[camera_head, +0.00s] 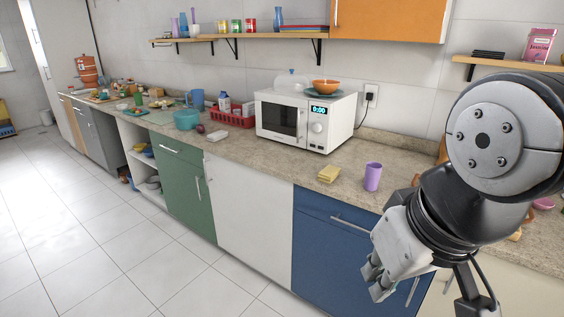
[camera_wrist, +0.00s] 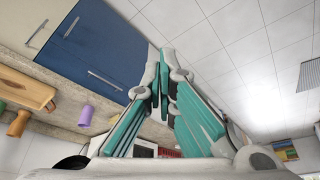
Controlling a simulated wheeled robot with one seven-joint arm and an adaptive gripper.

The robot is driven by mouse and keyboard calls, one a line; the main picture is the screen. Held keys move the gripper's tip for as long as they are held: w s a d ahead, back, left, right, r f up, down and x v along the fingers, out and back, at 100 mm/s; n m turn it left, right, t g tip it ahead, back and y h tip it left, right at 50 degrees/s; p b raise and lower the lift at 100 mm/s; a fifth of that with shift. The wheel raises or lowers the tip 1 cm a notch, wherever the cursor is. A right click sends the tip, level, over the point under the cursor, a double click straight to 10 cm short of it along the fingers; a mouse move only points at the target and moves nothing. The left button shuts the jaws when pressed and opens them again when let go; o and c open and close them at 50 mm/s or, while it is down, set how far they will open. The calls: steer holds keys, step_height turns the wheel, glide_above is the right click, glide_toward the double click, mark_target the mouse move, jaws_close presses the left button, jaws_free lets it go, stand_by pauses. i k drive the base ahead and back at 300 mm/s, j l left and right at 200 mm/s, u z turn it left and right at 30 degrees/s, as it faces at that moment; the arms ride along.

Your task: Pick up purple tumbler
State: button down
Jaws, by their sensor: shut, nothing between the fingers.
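The purple tumbler (camera_head: 373,177) stands upright on the stone countertop, right of a yellow sponge-like item and near the front edge above the blue cabinet. It also shows in the wrist view (camera_wrist: 86,116), at the left, where the picture is turned over. My gripper (camera_head: 374,284) is in front of the blue cabinet, below the counter's edge and apart from the tumbler. In the wrist view my gripper (camera_wrist: 164,88) has its fingers together, with nothing between them.
A yellow sponge-like item (camera_head: 329,173) lies close left of the tumbler. A white microwave (camera_head: 304,119) stands behind, with an orange bowl (camera_head: 326,86) on top. A shelf (camera_head: 520,65) hangs at right. The floor at left is clear.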

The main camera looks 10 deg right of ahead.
mark_target(372, 169)
steer(key=i+z, duration=0.35)
steer(key=i, duration=0.2)
steer(key=i+j+z, duration=0.35)
steer(key=i, duration=0.15)
steer(key=i+j+z, duration=0.35)
steer(key=i, duration=0.15)
steer(key=l, duration=0.1)
